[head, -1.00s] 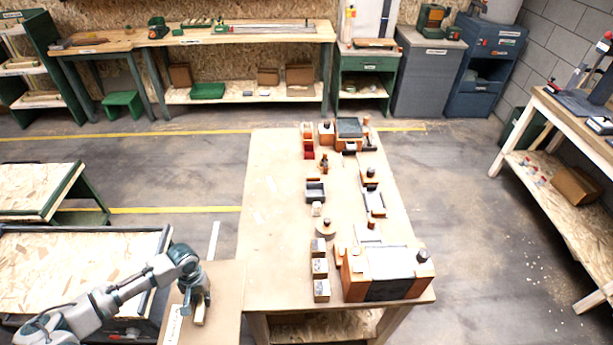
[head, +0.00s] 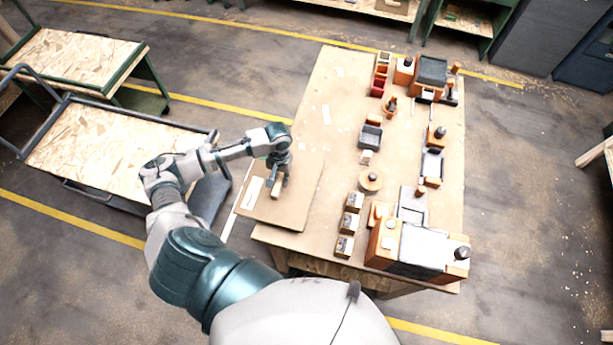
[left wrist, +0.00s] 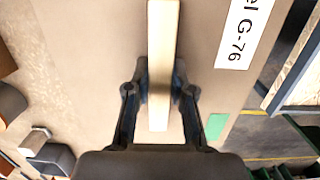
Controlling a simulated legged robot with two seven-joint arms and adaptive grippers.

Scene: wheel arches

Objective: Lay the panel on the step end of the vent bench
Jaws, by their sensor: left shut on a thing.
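The panel (head: 307,196) is a flat brown board with a pale wooden grip bar (head: 276,190) and a white label (head: 252,193). My left gripper (head: 279,180) is shut on this bar. In the left wrist view, the fingers (left wrist: 160,88) stand either side of the bar (left wrist: 163,30), and the label (left wrist: 240,35) reads "G-76". The vent bench (head: 325,88) is a long light-brown table. The panel overlaps its near left part and sticks out past its left edge. I cannot tell whether they touch. My right gripper is out of view.
Orange, grey and black parts, with a large orange block (head: 385,240), fill the bench's right side. Small boxes (head: 349,222) stand right of the panel. A cart (head: 110,150) stands close on the left.

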